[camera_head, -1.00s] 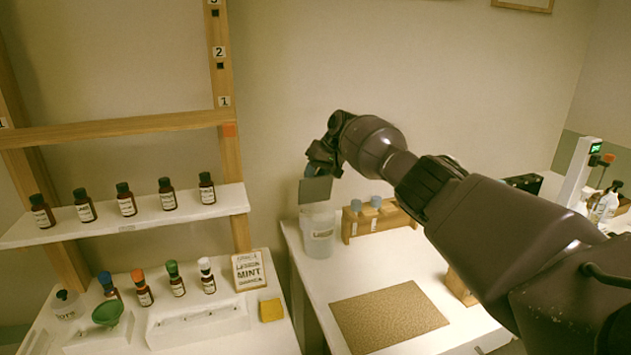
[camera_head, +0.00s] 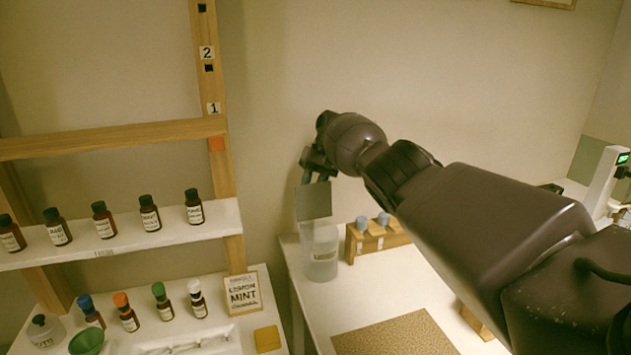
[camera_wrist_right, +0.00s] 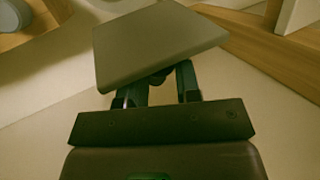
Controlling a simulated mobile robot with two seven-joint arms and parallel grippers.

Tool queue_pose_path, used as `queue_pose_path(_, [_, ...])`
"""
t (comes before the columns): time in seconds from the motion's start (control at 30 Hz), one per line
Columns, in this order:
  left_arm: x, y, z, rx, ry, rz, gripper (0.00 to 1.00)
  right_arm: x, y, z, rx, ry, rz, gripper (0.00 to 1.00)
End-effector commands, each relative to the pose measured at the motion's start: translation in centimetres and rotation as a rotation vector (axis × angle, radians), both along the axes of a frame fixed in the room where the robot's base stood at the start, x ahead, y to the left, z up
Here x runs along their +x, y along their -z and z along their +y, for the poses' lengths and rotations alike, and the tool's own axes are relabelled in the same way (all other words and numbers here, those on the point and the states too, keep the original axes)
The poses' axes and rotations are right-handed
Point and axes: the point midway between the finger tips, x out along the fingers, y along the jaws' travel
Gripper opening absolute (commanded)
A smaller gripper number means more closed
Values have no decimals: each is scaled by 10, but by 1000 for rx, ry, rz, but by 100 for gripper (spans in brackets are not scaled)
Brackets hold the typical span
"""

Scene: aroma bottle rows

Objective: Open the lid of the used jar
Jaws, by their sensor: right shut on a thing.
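The used jar (camera_head: 320,262) is a translucent, labelled container on the white table, left of my arm in the head view. Its flat grey lid (camera_head: 313,203) stands raised, roughly upright, above the jar's mouth, its lower edge at the rim. My right gripper (camera_head: 318,174) is shut on the lid's upper edge. In the right wrist view the lid (camera_wrist_right: 155,45) is a grey plate at the fingertips (camera_wrist_right: 160,82), partly hiding them. My left gripper is not in view.
A wooden rack (camera_head: 380,240) with blue-grey caps stands right of the jar. A brown mat (camera_head: 395,337) lies in front.

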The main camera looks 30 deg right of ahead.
Motion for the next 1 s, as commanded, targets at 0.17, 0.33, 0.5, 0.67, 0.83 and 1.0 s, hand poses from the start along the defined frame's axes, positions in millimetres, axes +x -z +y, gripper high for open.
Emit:
queue_pose_path(0.17, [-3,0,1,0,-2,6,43,-1,1,3,3,0,12,0])
queue_pose_path(0.33, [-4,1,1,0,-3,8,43,-1,1,4,3,1,15,0])
queue_pose_path(0.5, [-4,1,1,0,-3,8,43,-1,1,4,3,2,16,0])
queue_pose_path(0.67, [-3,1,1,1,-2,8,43,-1,1,4,3,2,16,43])
queue_pose_path(0.83, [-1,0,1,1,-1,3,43,-2,1,4,4,2,17,54])
queue_pose_path(1.0, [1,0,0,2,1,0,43,-2,0,3,4,2,17,54])
